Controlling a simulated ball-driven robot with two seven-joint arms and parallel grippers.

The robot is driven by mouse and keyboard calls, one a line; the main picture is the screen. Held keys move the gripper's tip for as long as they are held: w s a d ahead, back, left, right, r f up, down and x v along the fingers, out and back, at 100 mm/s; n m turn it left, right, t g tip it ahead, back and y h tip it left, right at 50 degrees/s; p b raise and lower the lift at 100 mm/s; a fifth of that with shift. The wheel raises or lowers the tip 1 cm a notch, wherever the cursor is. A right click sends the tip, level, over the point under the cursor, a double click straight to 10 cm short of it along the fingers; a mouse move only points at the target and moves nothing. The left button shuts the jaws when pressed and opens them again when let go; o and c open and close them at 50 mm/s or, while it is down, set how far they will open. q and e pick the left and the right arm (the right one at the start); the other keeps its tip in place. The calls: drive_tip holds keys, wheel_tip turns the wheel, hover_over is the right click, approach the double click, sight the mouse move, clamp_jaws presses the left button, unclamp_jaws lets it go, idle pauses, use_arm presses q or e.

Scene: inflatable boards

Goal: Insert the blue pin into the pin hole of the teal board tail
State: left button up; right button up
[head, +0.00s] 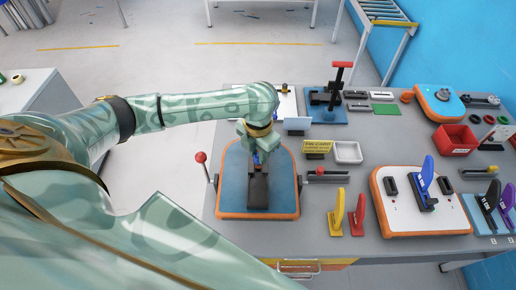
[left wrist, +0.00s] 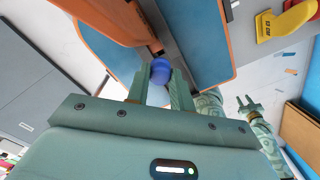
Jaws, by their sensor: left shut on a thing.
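The teal-blue board tail (head: 232,185) with an orange edge lies on the grey bench, with a dark block (head: 258,190) along its middle. My left gripper (head: 257,150) is over the far part of this board, shut on the blue pin (head: 256,159). In the left wrist view the round blue pin end (left wrist: 160,70) shows between the two fingers, close to the board. The pin's tip and the pin hole are hidden, so I cannot tell whether they meet. My right gripper (left wrist: 245,103) shows small in the left wrist view, its fingers apart and empty.
A white board (head: 430,212) with a blue fin lies further right.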

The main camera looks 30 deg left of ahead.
idle(0.3)
use_arm(q)
drive_tip(key=shift+p, duration=0.5)
idle(0.4)
drive_tip(key=shift+p, duration=0.4)
drive_tip(key=shift+f+b, duration=0.95)
drive_tip(key=shift+f, duration=1)
drive_tip(key=o, duration=1)
